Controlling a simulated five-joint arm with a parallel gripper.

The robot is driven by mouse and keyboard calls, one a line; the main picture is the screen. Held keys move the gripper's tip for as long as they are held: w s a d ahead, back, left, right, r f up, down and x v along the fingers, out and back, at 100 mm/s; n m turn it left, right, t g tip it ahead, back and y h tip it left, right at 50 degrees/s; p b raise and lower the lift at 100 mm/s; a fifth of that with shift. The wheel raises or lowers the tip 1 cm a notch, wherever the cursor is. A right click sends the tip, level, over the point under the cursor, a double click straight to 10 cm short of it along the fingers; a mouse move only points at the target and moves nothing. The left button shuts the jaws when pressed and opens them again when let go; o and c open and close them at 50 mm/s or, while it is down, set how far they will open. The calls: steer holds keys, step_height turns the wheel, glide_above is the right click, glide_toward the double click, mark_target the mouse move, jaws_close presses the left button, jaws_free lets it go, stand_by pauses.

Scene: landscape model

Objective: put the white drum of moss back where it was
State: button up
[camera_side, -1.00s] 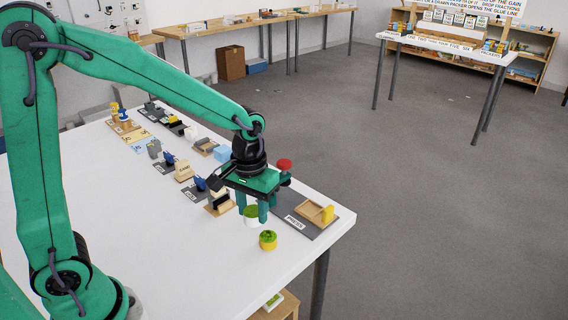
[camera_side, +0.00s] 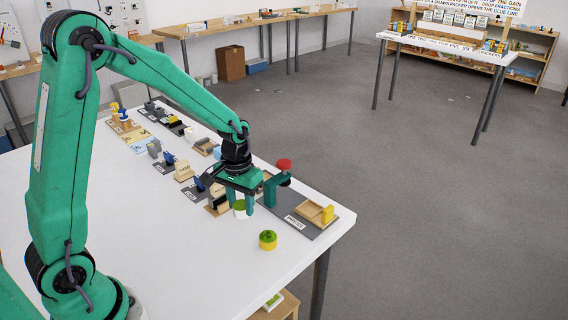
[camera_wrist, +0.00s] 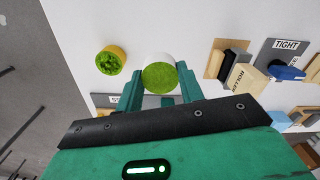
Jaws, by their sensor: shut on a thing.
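The white drum of moss (camera_side: 240,212) has a green top and stands upright between the fingers of my gripper (camera_side: 240,207) in the side view. My gripper is shut on it from both sides. The wrist view shows the mossy top (camera_wrist: 158,76) between the two teal fingers. Whether its base touches the white table (camera_side: 180,255) is hard to tell. A yellow drum of moss (camera_side: 268,241) stands apart, nearer the table's front edge. It also shows in the wrist view (camera_wrist: 108,64), left of the white drum.
A dark plate labelled PRESS (camera_side: 293,222), with a wooden tray (camera_side: 312,212) and a red knob (camera_side: 284,163), lies right of my gripper. Several small stations line the table's far side, including a wooden block (camera_side: 183,171) and a black-and-wood piece (camera_side: 217,203). The table's left middle is clear.

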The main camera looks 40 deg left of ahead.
mark_target(241, 223)
steer(key=shift+w+a+f, duration=0.25)
steer(key=shift+a+f, duration=0.15)
steer(key=shift+a, duration=0.2)
steer(key=shift+w+a+f, duration=0.25)
steer(key=shift+a+f, duration=0.15)
steer(key=shift+a, duration=0.2)
steer(key=shift+f, duration=0.1)
steer(key=shift+f, duration=1.9)
steer(key=shift+f, duration=0.1)
steer(key=o, duration=1)
